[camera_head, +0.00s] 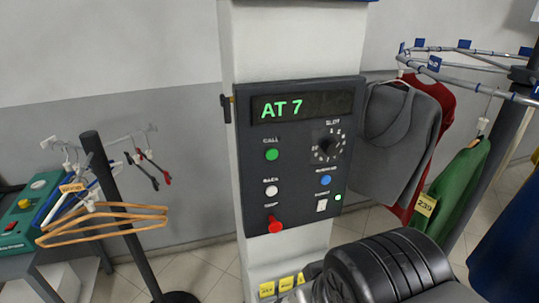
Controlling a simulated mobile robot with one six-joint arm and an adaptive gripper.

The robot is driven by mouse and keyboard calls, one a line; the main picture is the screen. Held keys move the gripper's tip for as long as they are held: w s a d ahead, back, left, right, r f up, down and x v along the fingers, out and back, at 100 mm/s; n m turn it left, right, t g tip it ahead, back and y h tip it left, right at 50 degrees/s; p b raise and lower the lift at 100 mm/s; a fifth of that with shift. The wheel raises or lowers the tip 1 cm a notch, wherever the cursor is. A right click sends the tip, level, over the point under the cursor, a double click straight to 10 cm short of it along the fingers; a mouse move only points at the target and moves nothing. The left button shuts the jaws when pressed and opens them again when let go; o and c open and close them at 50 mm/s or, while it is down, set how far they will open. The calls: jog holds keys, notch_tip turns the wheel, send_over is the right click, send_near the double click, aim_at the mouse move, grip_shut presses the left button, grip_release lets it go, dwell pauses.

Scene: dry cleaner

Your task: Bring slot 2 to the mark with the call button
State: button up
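A dark control panel (300,155) is fixed to a white pillar. Its display (303,107) reads "AT 7" in green. The green call button (271,155) is at the panel's left, under the label CALL. A round slot dial (327,149) with small numbers is at the right; its setting is too small to read. The conveyor rail (465,50) carries blue tags (434,63), whose numbers I cannot read. Slot 2 and the mark cannot be made out. My gripper's fingers are not in view; a black ribbed part, likely of my arm, is at the lower right.
The panel also has a white button (271,191), a blue button (326,180), a rocker switch (322,205) and a red knob (275,226). Grey (392,140) and green (459,190) garments hang at right. A hanger stand (115,200) is at left.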

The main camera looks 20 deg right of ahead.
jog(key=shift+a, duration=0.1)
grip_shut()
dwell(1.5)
